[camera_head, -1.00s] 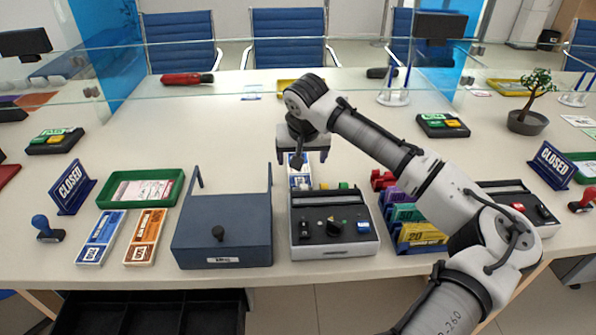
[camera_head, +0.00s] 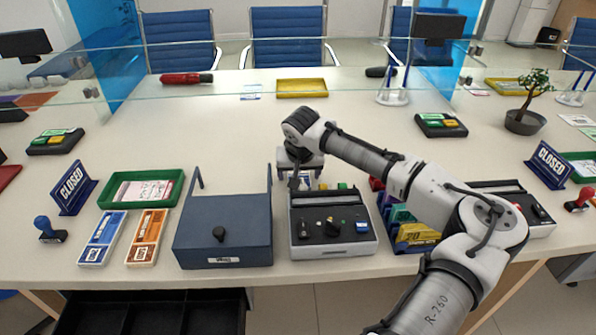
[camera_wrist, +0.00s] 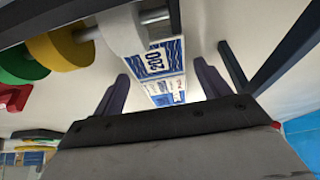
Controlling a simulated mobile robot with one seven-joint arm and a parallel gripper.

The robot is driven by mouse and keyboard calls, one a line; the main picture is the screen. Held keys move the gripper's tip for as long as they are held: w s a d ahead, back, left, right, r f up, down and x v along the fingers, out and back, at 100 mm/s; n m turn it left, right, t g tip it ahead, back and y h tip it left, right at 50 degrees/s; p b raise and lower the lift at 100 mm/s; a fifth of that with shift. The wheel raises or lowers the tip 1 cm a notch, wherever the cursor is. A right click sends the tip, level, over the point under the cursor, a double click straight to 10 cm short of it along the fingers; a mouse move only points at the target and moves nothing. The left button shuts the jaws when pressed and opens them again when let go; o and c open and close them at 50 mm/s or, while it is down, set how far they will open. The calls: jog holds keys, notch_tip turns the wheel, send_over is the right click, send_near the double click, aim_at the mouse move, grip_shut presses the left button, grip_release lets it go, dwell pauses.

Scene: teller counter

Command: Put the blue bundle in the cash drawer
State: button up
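A blue-and-white bundle marked 200 (camera_wrist: 165,72) lies on the counter between and beyond my fingers in the wrist view. In the head view, part of this bundle (camera_head: 305,180) shows behind the grey counting machine. My gripper (camera_head: 305,184) is over it with fingers apart and nothing held; both fingers of my gripper (camera_wrist: 162,82) also show in the wrist view. Another blue-and-white bundle (camera_head: 101,238) lies at the front left, beside an orange one (camera_head: 147,238). The black cash drawer (camera_head: 150,317) is open below the counter edge, with dark dividers.
The grey machine (camera_head: 333,244) stands in front of my gripper, and a dark blue box (camera_head: 222,240) with upright posts stands to its left. A rack of coloured bundles (camera_head: 412,236) is to the right, partly behind my arm. A green tray (camera_head: 176,190) is at left.

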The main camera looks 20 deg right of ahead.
jog(key=c, duration=1)
